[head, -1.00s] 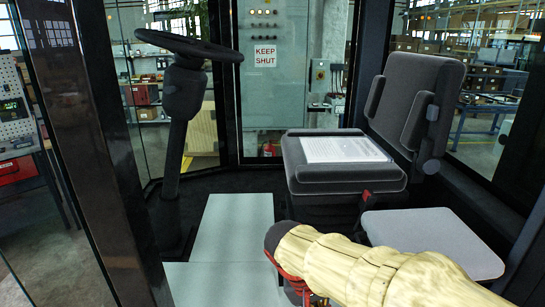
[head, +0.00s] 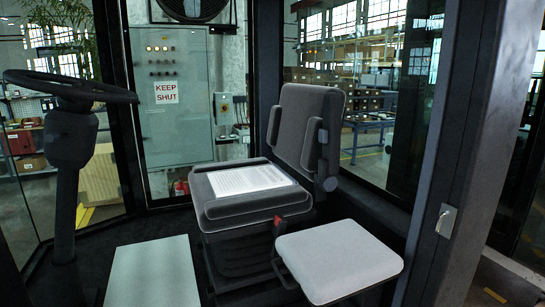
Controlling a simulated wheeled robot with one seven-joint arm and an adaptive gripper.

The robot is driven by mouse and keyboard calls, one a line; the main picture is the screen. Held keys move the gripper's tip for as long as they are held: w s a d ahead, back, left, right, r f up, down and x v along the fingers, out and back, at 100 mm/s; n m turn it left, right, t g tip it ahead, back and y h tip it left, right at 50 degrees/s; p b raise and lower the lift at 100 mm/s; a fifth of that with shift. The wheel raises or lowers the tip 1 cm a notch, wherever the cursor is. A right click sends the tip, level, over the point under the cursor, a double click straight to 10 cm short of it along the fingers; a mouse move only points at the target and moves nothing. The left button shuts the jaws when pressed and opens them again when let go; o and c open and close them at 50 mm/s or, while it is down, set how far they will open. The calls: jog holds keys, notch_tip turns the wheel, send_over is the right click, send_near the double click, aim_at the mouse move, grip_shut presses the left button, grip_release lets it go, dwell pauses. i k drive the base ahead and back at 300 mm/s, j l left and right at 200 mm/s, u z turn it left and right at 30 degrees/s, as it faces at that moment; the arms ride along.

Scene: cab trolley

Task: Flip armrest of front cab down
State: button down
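The dark grey driver's seat (head: 230,210) stands in the cab, facing left, with a sheet of printed paper (head: 250,179) lying on its cushion. Its backrest (head: 297,105) is upright. The near armrest (head: 311,146) is folded up, standing upright along the near side of the backrest. The far armrest (head: 274,123) also stands upright on the backrest's other side. A round pivot knob (head: 330,184) shows beside the lower end of the near armrest. My gripper is not in view.
A light grey square pad (head: 340,262) sits in front of the seat, to the right. The steering wheel (head: 70,86) is on the left. A dark cab pillar (head: 470,140) with a small metal latch (head: 446,220) stands on the right. A pale floor panel (head: 153,272) lies at the front.

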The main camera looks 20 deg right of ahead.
aim_at(329, 135)
jog(key=l+z, duration=0.15)
jog(key=l, duration=0.55)
jog(key=l+z, duration=0.15)
jog(key=l, duration=0.55)
jog(key=i+l+z, duration=0.15)
jog(key=l, duration=0.5)
jog(key=k, duration=0.05)
